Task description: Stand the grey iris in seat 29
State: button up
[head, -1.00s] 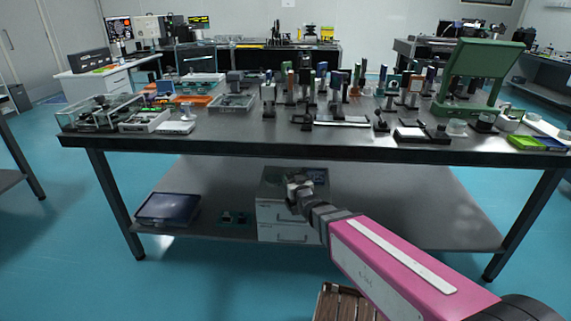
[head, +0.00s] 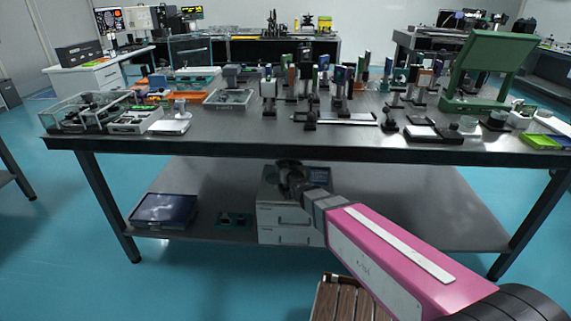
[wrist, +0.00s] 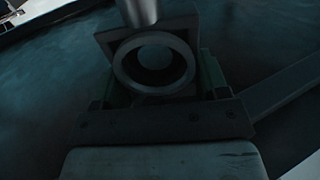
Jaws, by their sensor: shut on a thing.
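My gripper (head: 293,182) is in front of the optical table (head: 215,140), below its top edge. A small dark piece shows at its tip in the head view. In the wrist view, a dark grey mount with a round ring (wrist: 124,72), which looks like the grey iris, sits at my gripper (wrist: 160,120). A grey cylindrical post (wrist: 140,10) runs from it to the top of the picture. My gripper is shut on this iris; the jaw contact is too dark to see clearly. Seat 29 cannot be made out among the crowded parts on the table.
Several posts and mounts crowd the middle of the tabletop. A lower shelf holds white drawers (head: 285,216) and a blue tray (head: 165,210). A wooden crate (head: 345,300) is near my arm.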

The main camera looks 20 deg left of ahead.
jog(key=shift+w+a, duration=0.25)
jog(key=shift+w, duration=0.1)
jog(key=shift+f, duration=0.4)
jog(key=o, duration=1.7)
jog(key=shift+c, duration=0.2)
